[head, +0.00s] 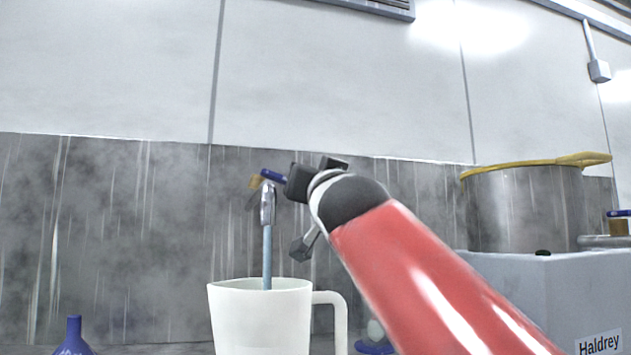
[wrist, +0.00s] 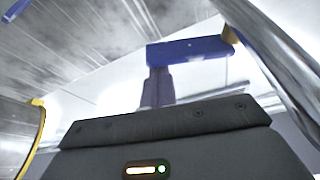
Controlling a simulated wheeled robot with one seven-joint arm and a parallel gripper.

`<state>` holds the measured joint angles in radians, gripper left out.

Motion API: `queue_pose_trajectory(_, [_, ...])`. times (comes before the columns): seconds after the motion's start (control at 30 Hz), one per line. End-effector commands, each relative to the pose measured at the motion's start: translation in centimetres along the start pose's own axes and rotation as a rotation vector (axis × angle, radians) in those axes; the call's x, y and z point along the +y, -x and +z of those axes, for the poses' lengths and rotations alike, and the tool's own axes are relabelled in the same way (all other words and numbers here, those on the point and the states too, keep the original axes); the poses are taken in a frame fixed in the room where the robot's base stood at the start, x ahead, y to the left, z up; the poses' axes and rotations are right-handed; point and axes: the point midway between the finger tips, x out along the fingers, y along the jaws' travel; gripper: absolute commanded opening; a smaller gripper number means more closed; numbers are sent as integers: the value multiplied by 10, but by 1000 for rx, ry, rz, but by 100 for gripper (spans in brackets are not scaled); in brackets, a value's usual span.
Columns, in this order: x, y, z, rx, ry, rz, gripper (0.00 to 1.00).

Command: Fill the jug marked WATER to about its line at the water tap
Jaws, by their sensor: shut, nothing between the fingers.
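The white jug (head: 262,318) stands upright under the tap, its handle to the right. No marking or fill line shows on its visible side, and its water level is hidden. The water tap's chrome spout (head: 267,205) is above the jug, and a blue stream (head: 267,258) runs from it into the jug's mouth. The tap's blue lever (head: 273,176) is right by my gripper (head: 300,182), which is shut and empty. The wrist view shows the blue lever (wrist: 190,50) just beyond my gripper's dark housing; whether they touch is unclear.
A steel pot with a yellow rim (head: 525,205) sits at the right, over a grey box labelled Haldrey (head: 560,290). A blue funnel-like bottle (head: 73,338) stands at lower left. A grey streaked wall panel (head: 110,240) is behind. The space left of the jug is fairly clear.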

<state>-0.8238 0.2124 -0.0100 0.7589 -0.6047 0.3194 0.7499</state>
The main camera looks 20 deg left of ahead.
Motion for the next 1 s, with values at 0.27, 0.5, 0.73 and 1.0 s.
queue_pose_trajectory(0.27, [0,-2,-9,-2,1,1,0])
queue_pose_trajectory(0.5, [2,-8,-40,-1,1,4,0])
queue_pose_trajectory(0.73, [3,27,-36,2,1,1,0])
queue_pose_trajectory(1.0, [1,73,-36,2,0,1,0])
